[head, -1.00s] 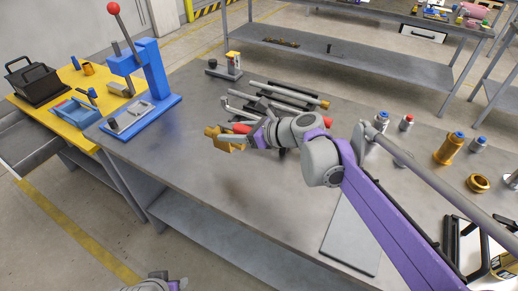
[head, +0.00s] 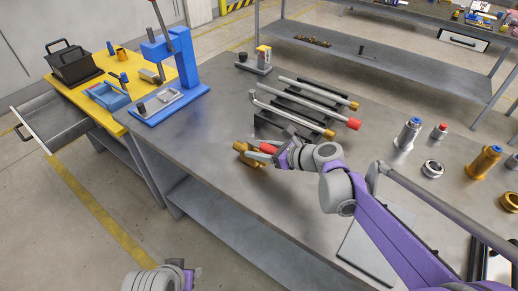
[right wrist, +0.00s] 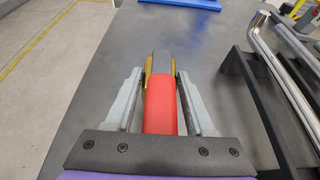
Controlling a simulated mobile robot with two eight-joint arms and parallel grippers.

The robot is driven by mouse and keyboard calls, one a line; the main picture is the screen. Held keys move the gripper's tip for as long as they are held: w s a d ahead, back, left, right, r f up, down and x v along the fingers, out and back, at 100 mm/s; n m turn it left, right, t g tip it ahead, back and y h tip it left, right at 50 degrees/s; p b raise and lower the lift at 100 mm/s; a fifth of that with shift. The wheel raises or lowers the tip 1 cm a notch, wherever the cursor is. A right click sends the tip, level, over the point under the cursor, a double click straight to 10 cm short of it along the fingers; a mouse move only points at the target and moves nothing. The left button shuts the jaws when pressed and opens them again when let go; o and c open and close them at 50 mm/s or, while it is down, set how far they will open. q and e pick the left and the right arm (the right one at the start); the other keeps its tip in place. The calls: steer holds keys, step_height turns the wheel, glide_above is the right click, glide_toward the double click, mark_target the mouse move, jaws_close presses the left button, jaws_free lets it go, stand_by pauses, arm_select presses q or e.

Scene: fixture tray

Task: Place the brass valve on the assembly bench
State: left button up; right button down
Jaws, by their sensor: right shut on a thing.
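My right gripper (head: 262,154) is shut on the brass valve (head: 247,152), which has a brass body and a red handle. The valve is over the near side of the grey bench (head: 215,155), close to its front edge; I cannot tell if it touches the top. In the right wrist view the red handle of the valve (right wrist: 161,105) lies between the two fingers (right wrist: 160,98), with brass and a grey end beyond. Only a part of my left arm shows at the bottom of the head view; its gripper is not seen.
A rack (head: 290,118) with metal bars stands just behind the valve. A blue press (head: 170,105) is at the far left corner. Several fittings (head: 484,160) stand at the right, and a flat grey plate (head: 355,255) lies in front. A yellow-topped bench (head: 115,70) adjoins at left.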

steer(key=shift+c, duration=1.2)
jaws_free()
steer(key=shift+f, duration=0.1)
steer(key=shift+r, duration=0.2)
steer(key=v, duration=1.2)
steer(key=shift+p, duration=0.35)
